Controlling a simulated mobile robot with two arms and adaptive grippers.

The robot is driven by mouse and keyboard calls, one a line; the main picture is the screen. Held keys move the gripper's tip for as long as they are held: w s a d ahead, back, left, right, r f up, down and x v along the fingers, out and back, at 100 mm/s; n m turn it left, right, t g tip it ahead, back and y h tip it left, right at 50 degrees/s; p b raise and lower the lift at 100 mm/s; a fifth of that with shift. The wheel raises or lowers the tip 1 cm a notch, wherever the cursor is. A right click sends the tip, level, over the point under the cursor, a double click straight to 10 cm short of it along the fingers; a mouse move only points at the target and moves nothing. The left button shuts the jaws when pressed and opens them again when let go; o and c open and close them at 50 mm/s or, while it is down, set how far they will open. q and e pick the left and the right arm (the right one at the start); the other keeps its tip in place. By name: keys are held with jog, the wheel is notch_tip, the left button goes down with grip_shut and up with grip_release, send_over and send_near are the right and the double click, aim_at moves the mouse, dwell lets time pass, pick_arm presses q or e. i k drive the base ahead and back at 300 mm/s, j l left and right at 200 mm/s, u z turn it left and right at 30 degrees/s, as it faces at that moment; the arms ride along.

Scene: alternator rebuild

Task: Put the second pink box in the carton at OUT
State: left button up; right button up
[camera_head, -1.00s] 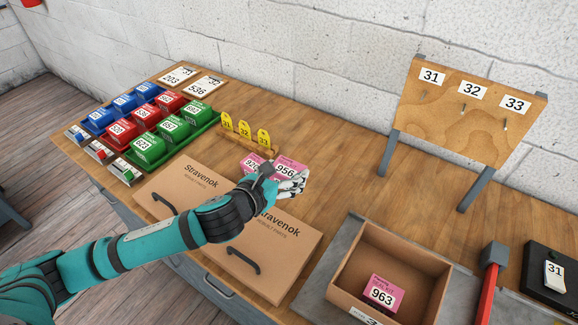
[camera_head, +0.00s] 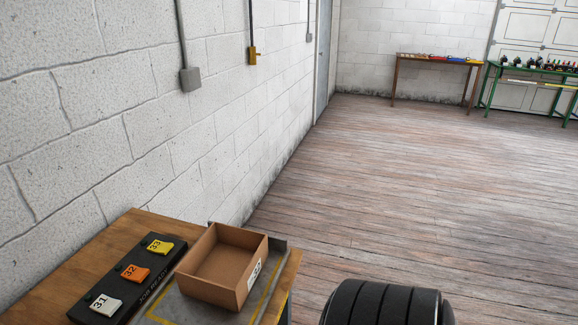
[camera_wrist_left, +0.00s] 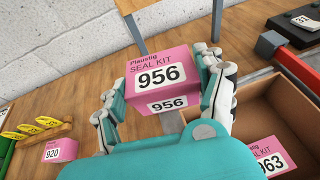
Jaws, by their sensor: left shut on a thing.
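My left gripper (camera_wrist_left: 163,90) is shut on the pink seal kit box 956 (camera_wrist_left: 157,62), with fingers on both sides of it, in the left wrist view. Below it to the right is an open brown carton (camera_wrist_left: 288,103) with another pink box, 963 (camera_wrist_left: 269,157), inside. The held box appears left of and above this carton. A third pink box, 920 (camera_wrist_left: 61,150), sits on the bench at the left. The head view shows another open carton (camera_head: 237,237) at the bench end, its visible inside empty. Neither gripper shows in the head view.
A black board (camera_head: 130,277) with tags 31, 32 and 33 lies left of the head-view carton. In the wrist view a red bar (camera_wrist_left: 300,70) stands beside the carton, and yellow tags (camera_wrist_left: 30,130) are at the left. Open floor (camera_head: 390,170) lies beyond the bench.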

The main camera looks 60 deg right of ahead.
aim_at(236, 258)
jog(key=l+z, duration=1.35)
jog(key=i+l, duration=0.15)
jog(key=l, duration=0.15)
jog(key=i+l, duration=0.1)
jog(key=l, duration=0.25)
